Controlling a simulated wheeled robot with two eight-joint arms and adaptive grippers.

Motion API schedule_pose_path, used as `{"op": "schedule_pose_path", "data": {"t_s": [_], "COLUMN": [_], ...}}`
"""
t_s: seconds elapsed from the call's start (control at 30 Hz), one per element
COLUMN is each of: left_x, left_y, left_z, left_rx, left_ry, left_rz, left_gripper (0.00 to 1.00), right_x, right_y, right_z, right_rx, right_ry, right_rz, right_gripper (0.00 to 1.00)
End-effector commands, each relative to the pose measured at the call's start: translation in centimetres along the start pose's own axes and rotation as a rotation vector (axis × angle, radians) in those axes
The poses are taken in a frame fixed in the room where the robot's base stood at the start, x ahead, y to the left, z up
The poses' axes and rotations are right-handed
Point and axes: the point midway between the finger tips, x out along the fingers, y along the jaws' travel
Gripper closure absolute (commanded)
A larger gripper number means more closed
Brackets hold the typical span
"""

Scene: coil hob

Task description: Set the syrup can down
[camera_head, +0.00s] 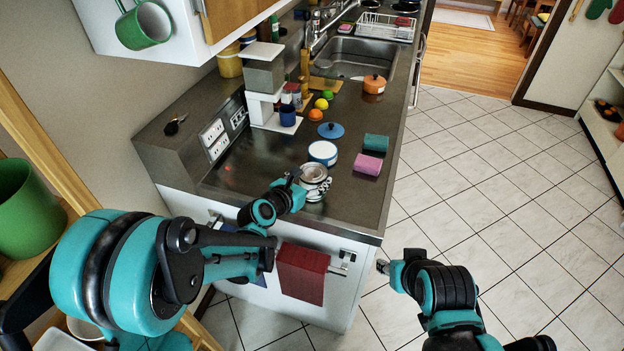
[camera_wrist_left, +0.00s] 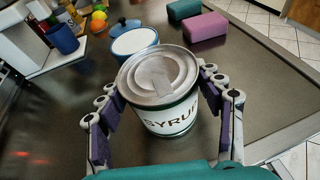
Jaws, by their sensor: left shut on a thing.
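The syrup can (camera_head: 314,172) has a silver lid and a pale label lettered "SYRU…". It stands out upright in the left wrist view (camera_wrist_left: 166,118). My left gripper (camera_head: 306,190) is shut around its sides, with a finger on the left and right of it in the wrist view (camera_wrist_left: 165,105). The can is over the near part of the dark counter (camera_head: 245,168); I cannot tell whether its base touches. My right gripper (camera_head: 384,267) is low at the right, off the counter's front edge, and its jaw opening is unclear.
A blue-and-white pot (camera_head: 322,153) stands just behind the can, with a blue lid (camera_head: 330,130) beyond. A pink sponge (camera_head: 368,164) and teal sponge (camera_head: 376,142) lie to the right.

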Motion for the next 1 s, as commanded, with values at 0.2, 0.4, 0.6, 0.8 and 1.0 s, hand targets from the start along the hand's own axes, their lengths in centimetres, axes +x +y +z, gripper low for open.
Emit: {"op": "schedule_pose_path", "data": {"t_s": [0.2,0.4,0.6,0.8,1.0], "left_x": [0.1,0.1,0.0,-2.5,-7.1], "left_y": [0.0,0.0,0.0,0.1,0.1], "left_z": [-0.2,-0.1,0.0,0.3,0.3], "left_rx": [0.000,0.000,0.000,-0.003,-0.002], "left_ry": [0.000,0.000,0.000,-0.001,0.000], "left_rz": [0.000,0.000,0.000,0.003,0.004], "left_gripper": [0.26,0.13,0.13,0.13,0.13], "right_x": [0.1,0.1,0.0,-0.7,-1.8], "right_y": [0.0,0.0,0.0,0.0,0.0], "right_z": [0.1,0.1,0.0,-0.5,-1.3], "right_rx": [0.000,0.000,0.000,0.000,0.000], "right_ry": [0.000,0.000,0.000,0.000,0.000], "right_rz": [0.000,0.000,0.000,0.000,0.000], "right_gripper": [0.60,0.60,0.60,0.60,0.60]}}
